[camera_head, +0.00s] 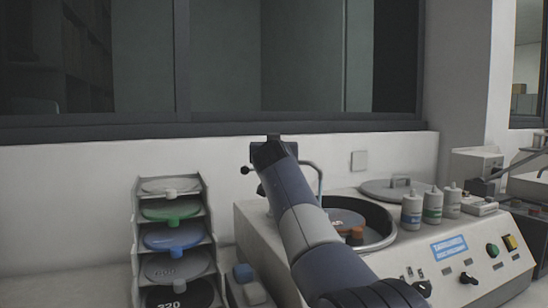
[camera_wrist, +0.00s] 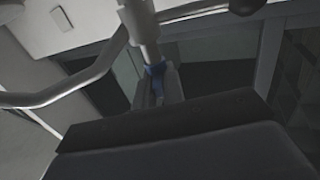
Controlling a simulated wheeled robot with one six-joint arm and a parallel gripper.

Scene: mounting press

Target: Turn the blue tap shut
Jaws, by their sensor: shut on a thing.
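The blue tap (camera_wrist: 155,71) shows in the wrist view as a small blue piece below a pale upright pipe (camera_wrist: 141,22). My gripper (camera_wrist: 156,84) has its two grey fingers on either side of the blue piece and is shut on it. The fingers and the dark gripper body hide part of the tap, so its exact angle is hard to tell. In the head view my arm covers the tap and the fingertips; a thin bent pipe (camera_head: 317,171) shows just right of my wrist.
A white grinding machine (camera_head: 262,232) with a round bowl (camera_head: 377,214) stands under my arm. Several bottles (camera_head: 433,206) and a grey lid (camera_head: 390,190) sit on it. A rack of discs (camera_head: 206,211) stands to the left. A window (camera_head: 215,60) is behind.

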